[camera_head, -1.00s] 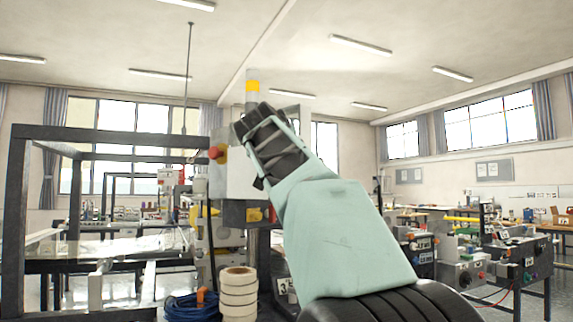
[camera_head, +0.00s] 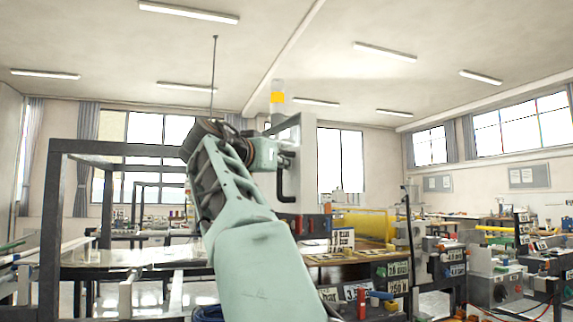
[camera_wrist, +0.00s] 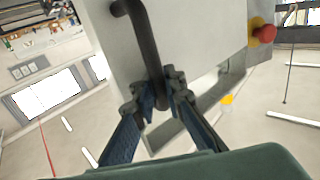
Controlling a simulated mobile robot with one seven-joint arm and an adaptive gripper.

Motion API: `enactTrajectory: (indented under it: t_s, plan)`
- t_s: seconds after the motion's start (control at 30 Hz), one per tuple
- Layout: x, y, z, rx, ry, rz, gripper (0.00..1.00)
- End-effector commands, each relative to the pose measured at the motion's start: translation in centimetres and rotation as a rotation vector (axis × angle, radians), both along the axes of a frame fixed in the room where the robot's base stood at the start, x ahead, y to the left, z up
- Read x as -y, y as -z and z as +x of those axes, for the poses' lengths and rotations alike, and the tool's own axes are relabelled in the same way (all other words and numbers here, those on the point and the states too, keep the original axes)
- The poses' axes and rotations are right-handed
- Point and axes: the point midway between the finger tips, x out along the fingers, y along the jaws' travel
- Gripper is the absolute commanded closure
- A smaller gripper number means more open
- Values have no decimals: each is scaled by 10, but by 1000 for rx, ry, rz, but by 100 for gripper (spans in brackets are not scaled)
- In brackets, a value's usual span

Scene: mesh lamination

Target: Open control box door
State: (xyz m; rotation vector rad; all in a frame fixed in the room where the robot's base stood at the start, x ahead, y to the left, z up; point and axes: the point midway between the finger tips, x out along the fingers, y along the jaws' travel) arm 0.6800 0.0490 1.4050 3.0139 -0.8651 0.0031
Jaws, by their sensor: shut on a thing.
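The control box door is a pale grey panel (camera_wrist: 200,38) filling the upper middle of the wrist view, which is upside down. A thick black bar handle (camera_wrist: 140,35) stands out from it. My gripper (camera_wrist: 161,86) is shut on this handle, one finger on each side. A red knob on a yellow base (camera_wrist: 265,34) sits beside the panel. In the head view, the pale panel (camera_head: 308,160) shows right of my gripper, and the dark handle (camera_head: 286,186) hangs below it. My arm hides most of the box there, so how far the door stands open is unclear.
A dark metal frame (camera_head: 52,210) stands at left. A signal tower with an amber band (camera_head: 278,97) rises behind my gripper. Benches with number plates (camera_head: 397,270) and a yellow guard (camera_head: 368,224) fill the right. The space above is clear.

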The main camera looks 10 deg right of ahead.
Motion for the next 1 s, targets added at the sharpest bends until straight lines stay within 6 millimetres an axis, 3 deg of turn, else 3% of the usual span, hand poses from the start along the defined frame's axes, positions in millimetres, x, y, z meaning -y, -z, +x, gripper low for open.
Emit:
enactTrajectory:
  t_s: [0.37, 0.4, 0.57, 1.0]
  plan:
    - [1, 6, -1, -13, 12, 6, 100]
    - [1, 6, -1, -14, 12, 6, 88]
    - [1, 4, -1, -11, 11, 6, 71]
    - [-4, 1, -9, -5, 8, 5, 71]
